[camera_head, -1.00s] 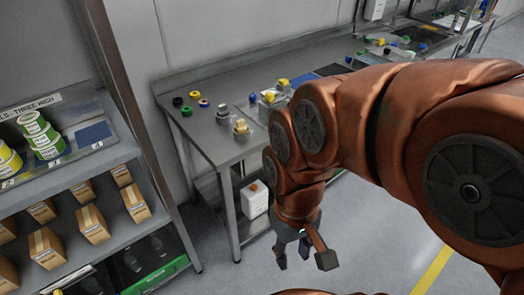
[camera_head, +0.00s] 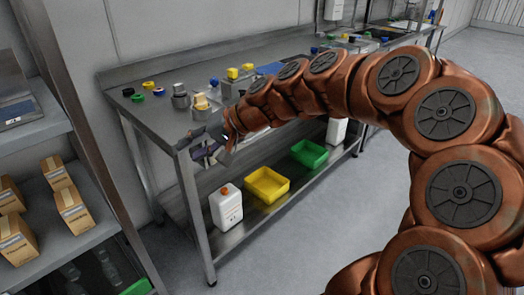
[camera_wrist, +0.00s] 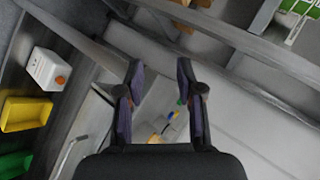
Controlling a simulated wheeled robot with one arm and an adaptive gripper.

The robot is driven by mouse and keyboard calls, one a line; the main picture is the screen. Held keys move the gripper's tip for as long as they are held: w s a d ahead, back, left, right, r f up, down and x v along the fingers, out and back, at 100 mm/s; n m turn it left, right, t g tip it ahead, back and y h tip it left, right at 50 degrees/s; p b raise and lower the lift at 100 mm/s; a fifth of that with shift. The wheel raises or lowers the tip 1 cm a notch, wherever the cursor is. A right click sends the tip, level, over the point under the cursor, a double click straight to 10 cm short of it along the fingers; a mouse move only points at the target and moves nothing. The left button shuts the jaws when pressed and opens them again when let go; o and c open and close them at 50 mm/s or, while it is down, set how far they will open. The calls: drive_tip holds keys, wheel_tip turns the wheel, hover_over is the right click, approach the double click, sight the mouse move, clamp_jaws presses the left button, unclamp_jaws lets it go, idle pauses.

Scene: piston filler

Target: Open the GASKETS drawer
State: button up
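My gripper (camera_head: 208,150) is at the near left end of the steel bench (camera_head: 158,118), about level with the edge of its top. In the wrist view my gripper (camera_wrist: 157,68) has its two fingers apart with nothing between them. A pale panel with a thin bar like a handle (camera_wrist: 68,152) shows at the lower left of the wrist view, left of the fingers. I cannot tell whether it is a drawer front. No GASKETS label is readable in either view, and my arm hides part of the bench front.
The bench top holds coloured rings (camera_head: 137,98) and metal parts (camera_head: 180,95). Its lower shelf holds a white canister (camera_head: 226,208), a yellow bin (camera_head: 267,186) and a green bin (camera_head: 309,154). A rack with cardboard boxes (camera_head: 72,208) stands at left. Floor is clear before the bench.

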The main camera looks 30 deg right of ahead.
drive_tip(key=w+d+f+m+t+b, duration=0.25)
drive_tip(key=w+d+f+b, duration=0.2)
drive_tip(key=d, duration=0.25)
drive_tip(key=m+t+h+b, duration=0.55)
drive_tip(key=m+b, duration=0.25)
drive_tip(key=b, duration=0.2)
approach(262, 132)
drive_tip(key=w+f, duration=0.2)
drive_tip(key=w, duration=0.1)
drive_tip(key=shift+y, duration=0.45)
drive_tip(key=shift+r+b+x, duration=0.2)
drive_tip(key=shift+b+x, duration=0.2)
drive_tip(key=shift+x, duration=1.4)
drive_tip(key=shift+r+b+x, duration=0.15)
drive_tip(key=shift+b+x, duration=0.25)
drive_tip(key=shift+x, duration=1.35)
drive_tip(key=shift+w+d, duration=0.1)
clamp_jaws()
